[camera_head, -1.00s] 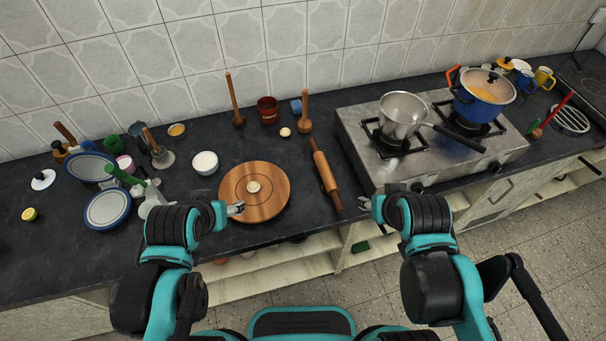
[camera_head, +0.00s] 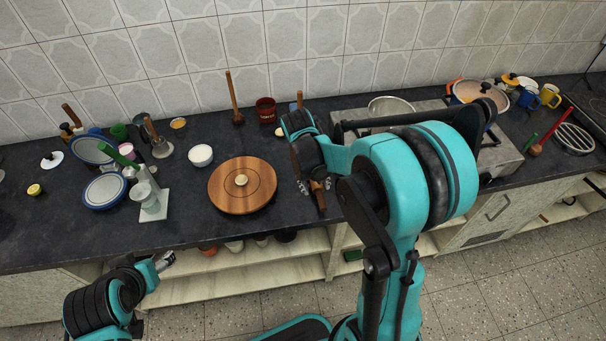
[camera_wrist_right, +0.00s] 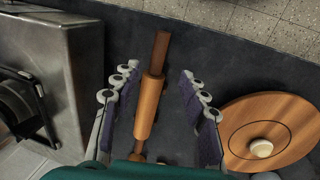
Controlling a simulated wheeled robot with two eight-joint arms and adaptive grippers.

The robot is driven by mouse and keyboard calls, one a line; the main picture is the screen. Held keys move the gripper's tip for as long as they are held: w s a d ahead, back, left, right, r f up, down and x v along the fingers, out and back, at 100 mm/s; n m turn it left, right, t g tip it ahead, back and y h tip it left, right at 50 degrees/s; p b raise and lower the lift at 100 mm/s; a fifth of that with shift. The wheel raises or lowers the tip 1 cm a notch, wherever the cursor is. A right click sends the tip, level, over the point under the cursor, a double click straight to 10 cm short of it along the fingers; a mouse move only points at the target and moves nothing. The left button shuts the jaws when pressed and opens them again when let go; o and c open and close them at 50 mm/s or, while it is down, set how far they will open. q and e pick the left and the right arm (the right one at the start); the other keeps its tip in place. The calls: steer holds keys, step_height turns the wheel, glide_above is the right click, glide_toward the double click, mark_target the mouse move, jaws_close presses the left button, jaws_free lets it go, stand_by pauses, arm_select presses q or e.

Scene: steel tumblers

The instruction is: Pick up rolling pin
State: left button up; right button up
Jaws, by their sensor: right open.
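The wooden rolling pin (camera_wrist_right: 148,105) lies on the dark countertop. In the right wrist view it runs lengthwise between the spread fingers of my right gripper (camera_wrist_right: 162,105), which is open and empty above it. In the head view my right arm hides most of the pin; only its near end (camera_head: 319,198) shows, by the right gripper (camera_head: 314,186). My left gripper (camera_head: 165,261) is low at the counter's front edge, away from the pin, and too small to read.
A round wooden board (camera_head: 228,198) with a small dough ball (camera_head: 241,180) lies left of the pin. The steel stove (camera_wrist_right: 75,70) stands on the pin's other side. Plates, a green-handled press (camera_head: 148,190) and a white bowl (camera_head: 200,155) fill the left counter.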

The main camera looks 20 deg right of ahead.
mark_target(320, 196)
steer(key=f+b, duration=0.1)
steer(key=f, duration=0.1)
steer(key=d+f+b, duration=0.1)
steer(key=f, duration=0.1)
steer(key=f+b, duration=0.1)
steer(key=f, duration=0.2)
steer(key=shift+d+f, duration=0.1)
steer(key=shift+d, duration=0.25)
steer(key=shift+c, duration=1.3)
jaws_close()
